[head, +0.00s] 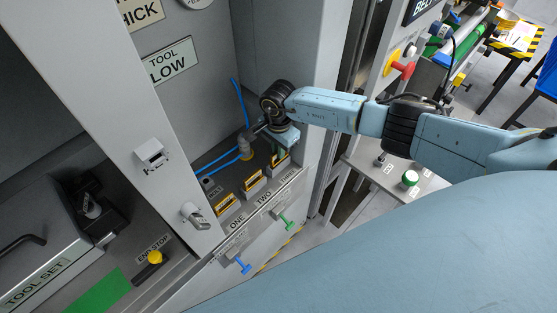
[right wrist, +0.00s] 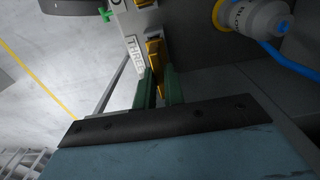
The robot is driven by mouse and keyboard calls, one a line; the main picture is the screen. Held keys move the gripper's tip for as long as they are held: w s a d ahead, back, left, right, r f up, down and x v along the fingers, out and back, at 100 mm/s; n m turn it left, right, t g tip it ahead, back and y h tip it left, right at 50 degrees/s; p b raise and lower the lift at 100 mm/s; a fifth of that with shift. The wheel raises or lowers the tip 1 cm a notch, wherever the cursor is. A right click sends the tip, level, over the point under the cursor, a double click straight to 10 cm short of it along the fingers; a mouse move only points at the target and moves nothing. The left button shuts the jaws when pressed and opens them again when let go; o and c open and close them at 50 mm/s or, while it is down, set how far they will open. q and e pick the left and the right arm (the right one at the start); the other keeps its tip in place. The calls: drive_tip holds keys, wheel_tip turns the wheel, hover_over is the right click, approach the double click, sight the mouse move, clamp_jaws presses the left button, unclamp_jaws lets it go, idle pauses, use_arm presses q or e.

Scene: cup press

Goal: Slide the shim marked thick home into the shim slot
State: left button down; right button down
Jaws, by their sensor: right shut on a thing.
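My right gripper (head: 283,150) is at the holder by the label THREE (head: 288,175), at the right end of a row. In the right wrist view its two green fingers (right wrist: 160,82) are shut on a thin yellow-edged shim (right wrist: 154,52), next to the label THREE (right wrist: 135,56). The shim's lower part is hidden between the fingers. Two more yellow-marked shims stand by the labels ONE (head: 226,205) and TWO (head: 253,184). I cannot read markings on any shim. A sign ending in HICK (head: 141,12) is on the back wall. I cannot make out the shim slot. My left gripper is not in view.
A grey fitting with a yellow collar and blue hose (head: 244,148) stands close left of my right gripper. Green (head: 286,223) and blue (head: 243,265) handles stick out from the front panel below the row. Cabinet posts stand on both sides.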

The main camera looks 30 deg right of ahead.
drive_tip(key=shift+f+b, duration=0.5)
drive_tip(key=c, duration=1.4)
unclamp_jaws()
drive_tip(key=shift+r+p, duration=3.35)
drive_tip(key=shift+r, duration=1.2)
drive_tip(key=shift+f, duration=0.1)
